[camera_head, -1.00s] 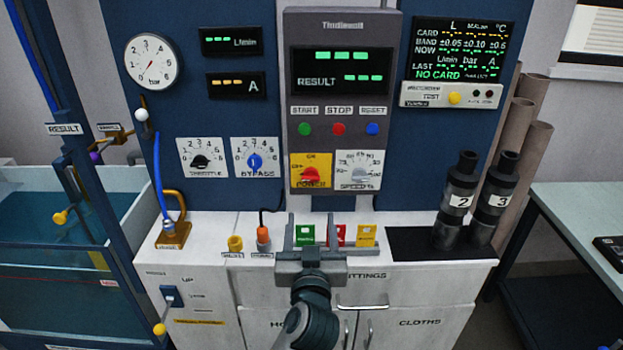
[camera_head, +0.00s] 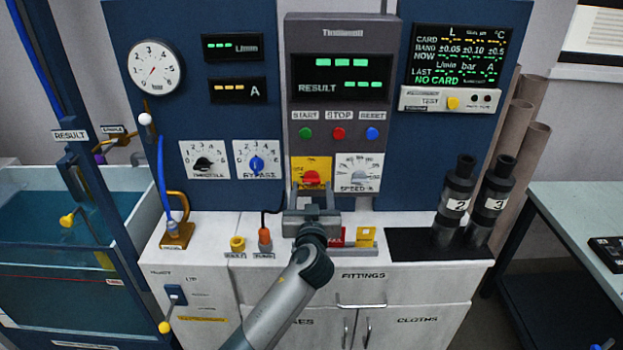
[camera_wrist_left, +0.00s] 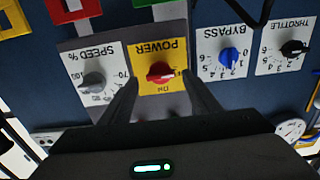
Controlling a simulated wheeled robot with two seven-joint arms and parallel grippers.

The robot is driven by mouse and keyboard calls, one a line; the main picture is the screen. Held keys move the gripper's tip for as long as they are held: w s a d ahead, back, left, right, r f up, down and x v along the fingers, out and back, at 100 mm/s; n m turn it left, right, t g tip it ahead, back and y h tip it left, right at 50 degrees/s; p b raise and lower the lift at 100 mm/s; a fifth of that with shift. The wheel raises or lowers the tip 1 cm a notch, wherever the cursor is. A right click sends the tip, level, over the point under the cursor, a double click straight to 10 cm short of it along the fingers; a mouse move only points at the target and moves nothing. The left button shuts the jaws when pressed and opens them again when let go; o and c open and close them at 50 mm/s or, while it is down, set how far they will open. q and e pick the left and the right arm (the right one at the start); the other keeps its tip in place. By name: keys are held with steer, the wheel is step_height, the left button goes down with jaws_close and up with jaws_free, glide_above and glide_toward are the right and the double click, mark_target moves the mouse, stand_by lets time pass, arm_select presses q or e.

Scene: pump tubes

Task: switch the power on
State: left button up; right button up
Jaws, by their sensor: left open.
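The power switch is a red rotary knob (camera_head: 311,178) on a yellow plate, low on the grey control panel (camera_head: 339,80). It also shows in the left wrist view as a red knob (camera_wrist_left: 160,73) on a yellow plate marked POWER, upside down there. My left gripper (camera_head: 312,190) is open just below and in front of the yellow plate. In the left wrist view its two fingers (camera_wrist_left: 160,92) stand on either side of the knob, apart from it as far as I can see. My right gripper does not show.
The speed dial (camera_head: 359,173) is just right of the power plate, and the bypass dial (camera_head: 256,164) is to the left. Start, stop and reset buttons (camera_head: 338,133) sit above. Coloured cards (camera_head: 366,236) stand on the white cabinet top below. Black cylinders (camera_head: 456,197) stand at the right.

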mark_target(312, 183)
arm_select(q)
steer(key=shift+w+p, duration=0.3)
steer(key=shift+w, duration=1.7)
steer(key=shift+c, duration=0.3)
steer(key=c, duration=1)
